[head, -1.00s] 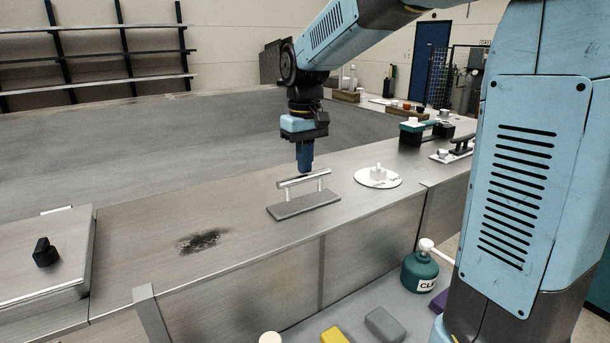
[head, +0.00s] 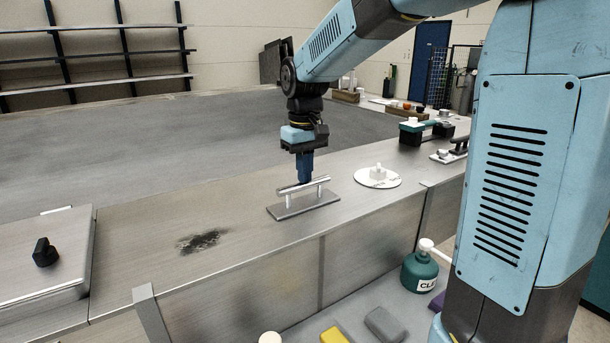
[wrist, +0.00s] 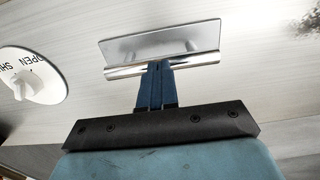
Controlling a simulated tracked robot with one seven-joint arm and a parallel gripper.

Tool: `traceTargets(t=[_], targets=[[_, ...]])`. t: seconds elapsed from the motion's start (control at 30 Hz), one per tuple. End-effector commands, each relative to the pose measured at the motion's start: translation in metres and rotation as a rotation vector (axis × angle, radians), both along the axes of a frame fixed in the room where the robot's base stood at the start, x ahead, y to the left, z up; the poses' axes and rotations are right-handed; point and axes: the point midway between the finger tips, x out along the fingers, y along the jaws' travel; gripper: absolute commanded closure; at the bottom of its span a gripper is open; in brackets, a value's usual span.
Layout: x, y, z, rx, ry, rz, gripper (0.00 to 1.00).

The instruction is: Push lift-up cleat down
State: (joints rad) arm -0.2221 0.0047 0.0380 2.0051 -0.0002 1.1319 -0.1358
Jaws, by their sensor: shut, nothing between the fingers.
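The lift-up cleat (head: 303,187) is a silver bar on two short posts over a grey base plate (head: 290,210), on the metal deck. The bar stands a little above the plate. My gripper (head: 304,181) is shut and points straight down at the middle of the bar. Its fingertips look to be at the bar, partly hidden behind it in the head view. In the wrist view the shut fingers (wrist: 156,66) overlap the bar (wrist: 125,71), and the plate (wrist: 165,42) lies beyond. Nothing is held.
A round white dial (head: 377,177) sits right of the cleat; its lettering shows in the wrist view (wrist: 30,80). A dark smudge (head: 203,241) marks the deck to the left. A black knob (head: 45,252) is at far left. A green bottle (head: 420,272) stands lower right.

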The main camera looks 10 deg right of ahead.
Motion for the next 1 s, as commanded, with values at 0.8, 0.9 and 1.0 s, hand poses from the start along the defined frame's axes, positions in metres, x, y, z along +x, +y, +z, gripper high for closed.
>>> traceTargets(t=[0.8, 0.9, 1.0], targets=[[0.000, 0.000, 0.001, 0.000, -0.001, 0.000, 1.00], [0.000, 0.000, 0.007, 0.000, -0.001, 0.000, 1.00], [0.000, 0.000, 0.014, 0.001, -0.002, 0.000, 1.00]])
